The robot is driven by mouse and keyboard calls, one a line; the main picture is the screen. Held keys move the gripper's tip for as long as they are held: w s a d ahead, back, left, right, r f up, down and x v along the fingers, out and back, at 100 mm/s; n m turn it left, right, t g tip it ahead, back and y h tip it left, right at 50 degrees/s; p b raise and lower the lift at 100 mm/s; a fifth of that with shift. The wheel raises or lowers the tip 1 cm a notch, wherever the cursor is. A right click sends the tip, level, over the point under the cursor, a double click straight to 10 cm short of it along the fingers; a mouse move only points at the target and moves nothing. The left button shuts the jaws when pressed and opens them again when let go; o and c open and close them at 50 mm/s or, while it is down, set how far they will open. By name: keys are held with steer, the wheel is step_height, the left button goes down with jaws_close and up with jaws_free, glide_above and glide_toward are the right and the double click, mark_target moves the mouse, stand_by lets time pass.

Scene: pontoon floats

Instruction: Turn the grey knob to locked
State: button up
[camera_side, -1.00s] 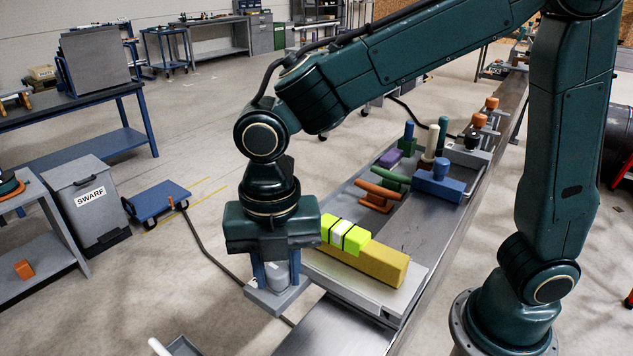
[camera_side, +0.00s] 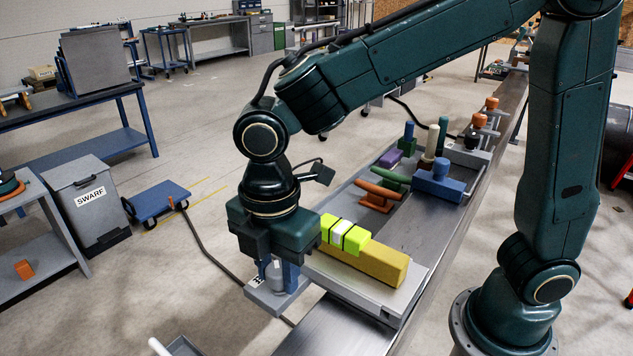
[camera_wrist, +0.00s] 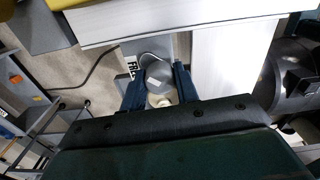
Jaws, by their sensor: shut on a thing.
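The grey knob (camera_side: 275,276) stands on a small grey block (camera_side: 270,299) at the near left end of the bench. My gripper (camera_side: 278,277) points down over it with blue fingers on both sides, shut on the knob. In the wrist view the knob (camera_wrist: 158,75) sits between the two blue fingers of my gripper (camera_wrist: 160,88). A white label with dark letters, starting "FR" (camera_wrist: 131,67), shows on the block beside the knob. The rest of the lettering is hidden, and I cannot read the knob's setting.
A yellow block (camera_side: 375,264) with a lime piece (camera_side: 345,236) lies on a grey plate close to the right of my gripper. A blue block (camera_side: 437,182) and several coloured pieces stand farther along the bench.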

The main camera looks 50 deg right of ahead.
mark_target(278, 268)
steer(key=m, duration=0.4)
steer(key=shift+m, duration=0.4)
steer(key=m, duration=0.5)
steer(key=o, duration=1)
steer(key=shift+c, duration=0.2)
steer(key=shift+r, duration=0.1)
step_height(278, 268, up, 14)
stand_by(0.5)
